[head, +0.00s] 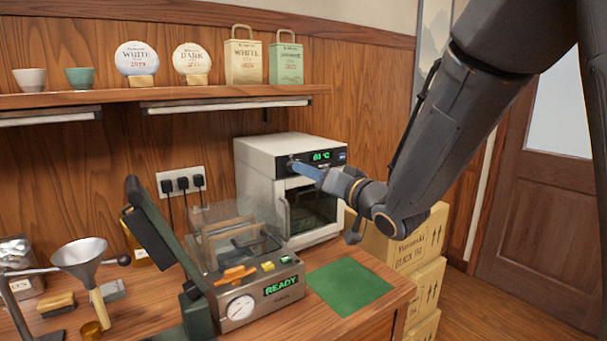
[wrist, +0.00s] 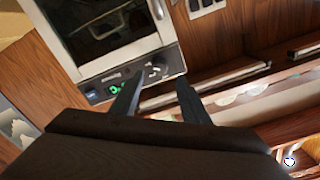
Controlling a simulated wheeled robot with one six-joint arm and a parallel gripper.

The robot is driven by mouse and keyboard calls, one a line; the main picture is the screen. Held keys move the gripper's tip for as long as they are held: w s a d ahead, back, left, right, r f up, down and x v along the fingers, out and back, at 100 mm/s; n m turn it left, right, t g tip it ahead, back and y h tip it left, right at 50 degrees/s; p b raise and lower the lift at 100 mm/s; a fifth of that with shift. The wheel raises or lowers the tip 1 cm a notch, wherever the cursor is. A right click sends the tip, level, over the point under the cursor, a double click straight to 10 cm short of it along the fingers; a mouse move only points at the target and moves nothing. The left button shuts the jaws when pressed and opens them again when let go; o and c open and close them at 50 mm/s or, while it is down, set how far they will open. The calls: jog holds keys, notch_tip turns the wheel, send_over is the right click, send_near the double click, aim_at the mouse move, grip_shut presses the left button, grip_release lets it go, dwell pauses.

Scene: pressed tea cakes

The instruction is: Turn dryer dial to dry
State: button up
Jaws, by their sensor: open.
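The dryer (head: 262,175) is a white box on the counter with a dark window door and a dark top panel. Its green display (head: 321,156) shows a temperature in °C. The dial (wrist: 157,70) is a small round knob on that panel; the gripper partly covers that area in the head view. My gripper (head: 296,166) is at the panel's left part. In the wrist view my gripper (wrist: 160,80) has its two dark fingers apart, with the dial just beyond and between the tips. I cannot tell if they touch it. The dial's marked setting is too small to read.
A press machine (head: 240,307) reading READY stands in front of the dryer, beside a green mat (head: 349,287). A shelf (head: 180,99) with cups, tea cakes and bags runs above. Stacked cartons (head: 425,280) stand right of the counter. A socket strip (head: 181,181) is left of the dryer.

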jog(key=shift+v, duration=1.45)
